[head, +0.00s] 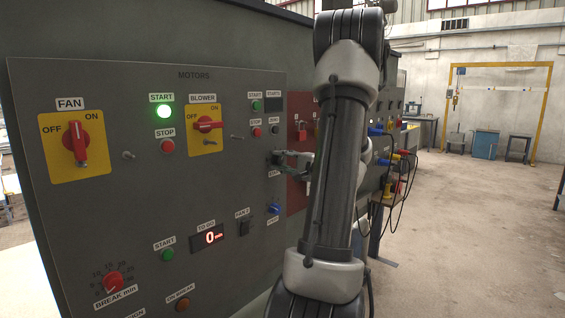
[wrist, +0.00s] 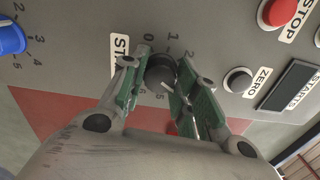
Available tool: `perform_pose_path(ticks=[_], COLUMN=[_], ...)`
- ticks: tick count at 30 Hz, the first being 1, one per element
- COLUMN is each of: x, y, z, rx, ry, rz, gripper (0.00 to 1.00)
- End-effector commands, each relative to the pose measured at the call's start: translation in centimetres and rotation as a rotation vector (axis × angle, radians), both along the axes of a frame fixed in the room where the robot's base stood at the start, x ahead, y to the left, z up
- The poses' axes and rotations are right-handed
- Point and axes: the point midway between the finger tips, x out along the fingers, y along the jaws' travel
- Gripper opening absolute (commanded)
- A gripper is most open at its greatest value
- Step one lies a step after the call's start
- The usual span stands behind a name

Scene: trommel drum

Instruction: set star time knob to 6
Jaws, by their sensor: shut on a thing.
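The star time knob (wrist: 160,70) is a small black round knob on the grey panel, in the upper middle of the wrist view. Its scale shows 0, 1 and 2 above and to the right of it, and 5 below it. A label beginning "STA" is partly hidden behind the left finger. My gripper (wrist: 157,76) has one green-padded finger on each side of the knob and is shut on it. The knob's pointer cannot be made out. In the head view my gripper (head: 287,160) is at the panel and hides the knob.
A blue knob (wrist: 8,38) with its own scale is to the left in the wrist view. A red STOP button (wrist: 278,12), a black ZERO button (wrist: 238,80) and a STARTS display (wrist: 291,86) are to the right.

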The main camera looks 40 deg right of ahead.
Motion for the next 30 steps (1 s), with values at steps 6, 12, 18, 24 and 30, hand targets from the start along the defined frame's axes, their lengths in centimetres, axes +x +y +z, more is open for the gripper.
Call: perform_pose_path(ticks=[6,12,18,24,30], x=[-0.03,-0.03,-0.03,-0.04,-0.04], y=[-0.02,-0.02,-0.02,-0.02,-0.02], z=[-0.08,-0.09,-0.10,-0.11,-0.12], rx=[0.205,0.395,0.584,0.773,0.963], ry=[0.018,0.033,0.048,0.063,0.078], rz=[-0.001,-0.002,-0.002,-0.002,-0.001], gripper=[0.06,0.06,0.06,0.06,0.06])
